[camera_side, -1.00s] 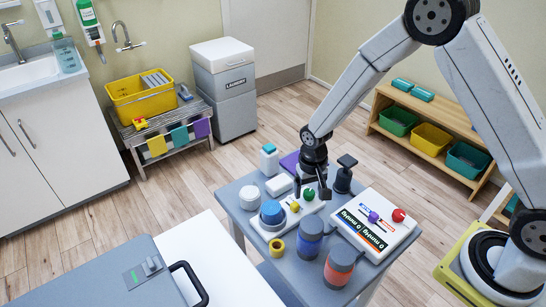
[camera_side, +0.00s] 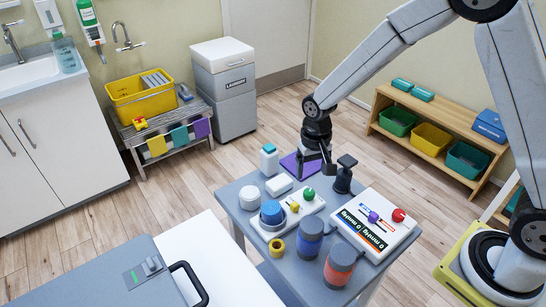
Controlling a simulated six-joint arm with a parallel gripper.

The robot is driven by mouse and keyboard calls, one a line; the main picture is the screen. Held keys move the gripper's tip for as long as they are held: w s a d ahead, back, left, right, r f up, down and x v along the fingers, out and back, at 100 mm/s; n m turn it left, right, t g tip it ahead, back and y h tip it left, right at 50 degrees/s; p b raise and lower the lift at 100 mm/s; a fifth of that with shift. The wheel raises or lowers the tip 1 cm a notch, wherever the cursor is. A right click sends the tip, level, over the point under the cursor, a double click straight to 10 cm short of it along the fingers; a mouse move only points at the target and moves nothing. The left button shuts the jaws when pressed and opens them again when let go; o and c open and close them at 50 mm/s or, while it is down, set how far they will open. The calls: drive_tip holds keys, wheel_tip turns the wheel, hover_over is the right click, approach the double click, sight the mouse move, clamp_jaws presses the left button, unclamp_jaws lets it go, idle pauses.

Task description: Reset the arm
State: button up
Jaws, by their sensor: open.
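My gripper (camera_side: 315,168) is at the end of my arm, pointing down over the back part of the small grey table (camera_side: 232,196). It is open, and nothing shows between its fingers.
A white board (camera_side: 388,212) with red and purple knobs lies at the table's right. A white bottle (camera_side: 269,160) stands at the back left.

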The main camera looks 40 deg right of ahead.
drive_tip(key=shift+s+d+r, duration=0.25)
drive_tip(key=shift+s+r, duration=0.2)
drive_tip(key=s+d+r+n+t, duration=0.1)
drive_tip(key=s+d+r+n, duration=0.1)
drive_tip(key=s, duration=0.4)
drive_tip(key=s+d+r+n+t, duration=0.1)
drive_tip(key=s+d+r, duration=0.1)
drive_tip(key=s, duration=0.4)
drive_tip(key=shift+s+r+n+t, duration=0.3)
drive_tip(key=shift+r+n, duration=0.1)
drive_tip(key=shift+r, duration=0.2)
